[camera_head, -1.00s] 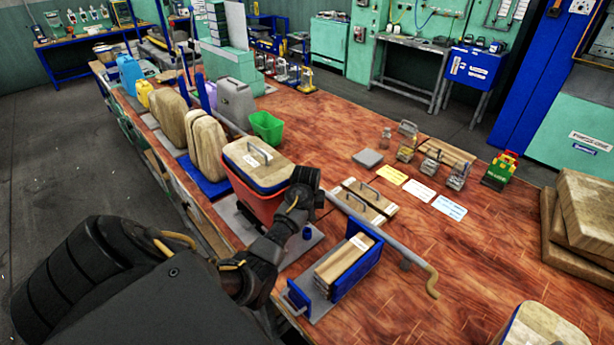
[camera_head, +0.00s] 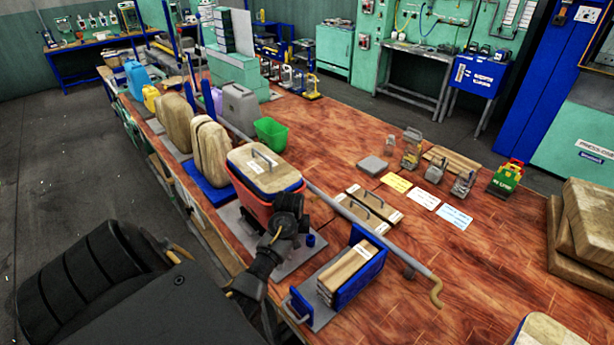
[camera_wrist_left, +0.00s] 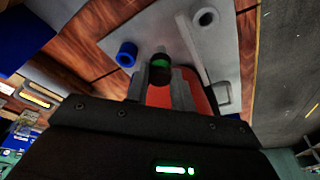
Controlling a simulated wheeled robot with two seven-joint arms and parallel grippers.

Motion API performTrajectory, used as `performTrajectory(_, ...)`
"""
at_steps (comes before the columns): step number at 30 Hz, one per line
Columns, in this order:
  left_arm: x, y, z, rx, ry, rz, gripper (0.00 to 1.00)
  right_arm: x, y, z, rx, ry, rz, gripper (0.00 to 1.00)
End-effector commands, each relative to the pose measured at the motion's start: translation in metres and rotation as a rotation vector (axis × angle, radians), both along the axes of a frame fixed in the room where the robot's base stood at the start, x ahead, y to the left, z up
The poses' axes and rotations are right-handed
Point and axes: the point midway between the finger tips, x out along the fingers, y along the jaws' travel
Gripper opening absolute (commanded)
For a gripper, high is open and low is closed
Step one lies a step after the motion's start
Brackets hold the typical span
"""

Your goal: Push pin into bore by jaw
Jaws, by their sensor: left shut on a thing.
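In the left wrist view my left gripper (camera_wrist_left: 166,88) is shut on a short dark pin (camera_wrist_left: 160,68) with a green band. The pin stands out past the fingertips above a grey plate (camera_wrist_left: 172,32). A blue ring with a dark hole (camera_wrist_left: 126,54) is on the plate, left of the pin and apart from it. A grey ring with a dark bore (camera_wrist_left: 206,18) is farther up and to the right. In the head view my left gripper (camera_head: 290,208) is beside the red bin, near the small blue ring (camera_head: 310,240); its fingers and the pin are hidden there. My right gripper is not in view.
A red bin (camera_head: 262,203) carrying a wooden block (camera_head: 265,170) stands close to my gripper. A long grey bar (camera_head: 385,244) and a blue holder with wooden slats (camera_head: 362,277) lie to the right. The table (camera_head: 470,285) has free room beyond them.

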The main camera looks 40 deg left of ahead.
Motion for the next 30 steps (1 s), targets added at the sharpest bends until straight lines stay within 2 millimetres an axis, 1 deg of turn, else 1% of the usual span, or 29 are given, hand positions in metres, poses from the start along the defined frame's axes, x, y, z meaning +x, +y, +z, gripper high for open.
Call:
performTrajectory(1,-0.016,0.002,0.002,0.001,-0.001,0.007,0.00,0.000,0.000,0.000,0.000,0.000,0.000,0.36)
performTrajectory(3,-0.035,0.005,0.008,0.001,-0.002,0.011,0.00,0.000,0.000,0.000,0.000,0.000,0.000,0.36)
performTrajectory(6,-0.054,0.008,0.021,0.003,-0.004,0.007,0.00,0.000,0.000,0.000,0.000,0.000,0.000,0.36)
performTrajectory(9,-0.067,0.009,0.037,0.003,-0.004,-0.004,0.00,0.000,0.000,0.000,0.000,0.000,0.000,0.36)
performTrajectory(12,-0.068,0.007,0.052,0.003,-0.004,-0.022,0.00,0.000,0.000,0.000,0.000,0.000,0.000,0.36)
performTrajectory(14,-0.069,0.005,0.057,0.001,-0.003,-0.035,0.00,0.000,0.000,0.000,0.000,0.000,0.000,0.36)
performTrajectory(27,-0.070,0.003,0.056,0.000,0.000,-0.068,0.00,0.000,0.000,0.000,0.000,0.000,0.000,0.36)
performTrajectory(30,-0.070,0.003,0.051,0.000,0.000,-0.070,0.00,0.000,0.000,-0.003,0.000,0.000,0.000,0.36)
